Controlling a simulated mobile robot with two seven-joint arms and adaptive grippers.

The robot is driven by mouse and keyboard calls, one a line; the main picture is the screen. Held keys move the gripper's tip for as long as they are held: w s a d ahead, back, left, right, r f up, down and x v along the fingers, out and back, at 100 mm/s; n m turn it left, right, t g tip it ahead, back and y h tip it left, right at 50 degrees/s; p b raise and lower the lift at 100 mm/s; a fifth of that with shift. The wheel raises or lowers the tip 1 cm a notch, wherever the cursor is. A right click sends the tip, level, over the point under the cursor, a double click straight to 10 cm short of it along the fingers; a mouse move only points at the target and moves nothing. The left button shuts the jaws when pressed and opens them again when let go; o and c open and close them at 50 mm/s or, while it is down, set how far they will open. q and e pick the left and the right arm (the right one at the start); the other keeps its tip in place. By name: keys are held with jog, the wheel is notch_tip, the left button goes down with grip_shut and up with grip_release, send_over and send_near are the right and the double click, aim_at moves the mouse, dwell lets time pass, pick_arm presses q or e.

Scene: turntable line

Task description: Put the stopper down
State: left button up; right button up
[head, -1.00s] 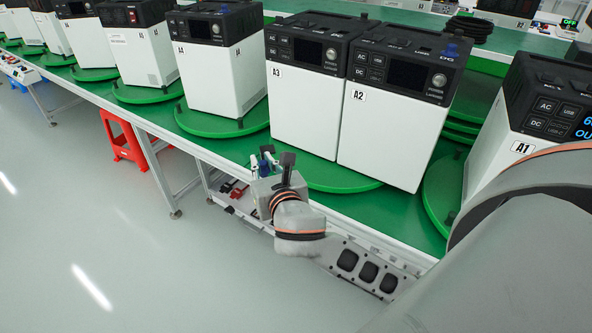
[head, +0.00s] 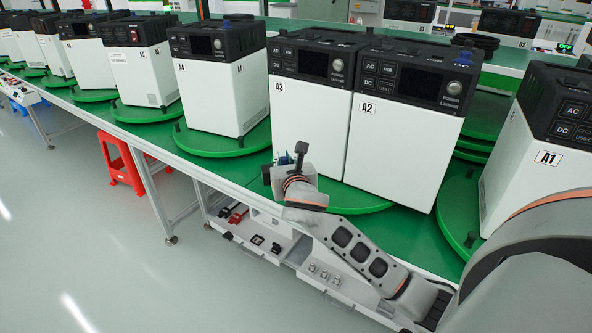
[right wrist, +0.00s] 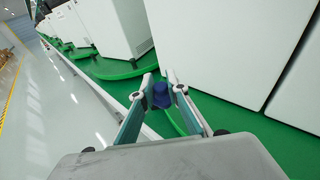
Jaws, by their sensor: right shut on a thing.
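The stopper (right wrist: 161,97) is a small dark blue piece. In the right wrist view it sits between the two fingers of my right gripper (right wrist: 161,88), which is shut on it. In the head view this gripper (head: 284,160) is at the front edge of the green table, left of the near turntable (head: 350,199) under boxes A3 and A2. The stopper is mostly hidden there by my wrist. I cannot tell whether it touches the table. My left gripper is not in view.
Another blue piece (head: 463,58) is on top of A2. A narrow strip of green table runs along the front edge. A red stool (head: 124,164) stands left below.

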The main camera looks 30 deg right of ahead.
jog(key=d, duration=0.2)
jog(key=w+d+f+b, duration=0.1)
jog(key=d, duration=0.1)
jog(key=w+d, duration=0.1)
jog(key=shift+w+d+f, duration=0.15)
jog(key=shift+d+f, duration=0.15)
jog(key=shift+d, duration=0.1)
jog(key=shift+f, duration=0.3)
jog(key=shift+a+f+b, duration=0.1)
jog(key=shift+f+b, duration=0.3)
notch_tip(320, 180, down, 4)
jog(key=shift+f+b, duration=0.1)
jog(key=shift+b, duration=0.8)
jog(key=shift+d+f, duration=0.2)
jog(key=shift+f, duration=0.1)
jog(key=shift+r, duration=0.35)
jog(key=o, duration=0.8)
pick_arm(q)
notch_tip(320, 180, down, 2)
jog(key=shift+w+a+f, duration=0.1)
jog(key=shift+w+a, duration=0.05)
